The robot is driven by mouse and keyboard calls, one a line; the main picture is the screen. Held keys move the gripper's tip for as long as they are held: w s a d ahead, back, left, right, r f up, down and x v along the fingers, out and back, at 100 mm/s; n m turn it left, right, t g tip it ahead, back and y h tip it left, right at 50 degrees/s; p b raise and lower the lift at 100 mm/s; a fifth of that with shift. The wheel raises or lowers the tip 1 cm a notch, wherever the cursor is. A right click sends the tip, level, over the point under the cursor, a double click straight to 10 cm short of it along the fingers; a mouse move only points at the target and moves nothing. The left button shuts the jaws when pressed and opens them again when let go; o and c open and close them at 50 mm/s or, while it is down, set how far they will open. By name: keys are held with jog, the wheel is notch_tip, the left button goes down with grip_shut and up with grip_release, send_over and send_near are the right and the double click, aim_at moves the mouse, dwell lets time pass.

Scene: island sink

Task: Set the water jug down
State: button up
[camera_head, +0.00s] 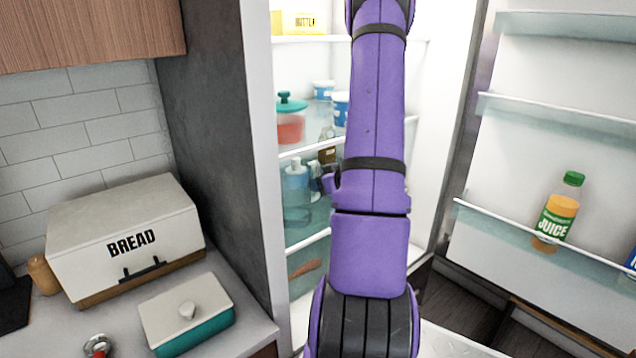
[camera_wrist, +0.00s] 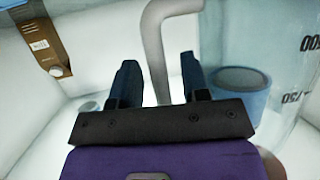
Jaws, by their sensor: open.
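The water jug (camera_wrist: 285,50) is clear and bluish with volume numbers on its side, at the right of the wrist view. Its grey handle (camera_wrist: 156,50) runs down between the two dark fingers of my gripper (camera_wrist: 159,82). The fingers are apart, with gaps visible on both sides of the handle. In the head view a translucent blue jug (camera_head: 296,200) appears to stand on a middle fridge shelf, left of my purple arm. My arm hides most of the gripper there, and the jug's base is hard to make out.
A brown labelled container (camera_wrist: 42,40) is at upper left in the wrist view. A red pot with a teal lid (camera_head: 290,122) and blue-white tubs sit on the shelf above. The open fridge door holds a juice bottle (camera_head: 557,210). A bread box (camera_head: 125,235) stands on the left counter.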

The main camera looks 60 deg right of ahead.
jog(key=shift+r, duration=0.1)
jog(key=shift+s+r, duration=0.15)
jog(key=shift+s, duration=0.1)
jog(key=v, duration=1.1)
jog(key=shift+s, duration=0.2)
jog(key=shift+w+a+r, duration=0.1)
jog(key=shift+r, duration=0.1)
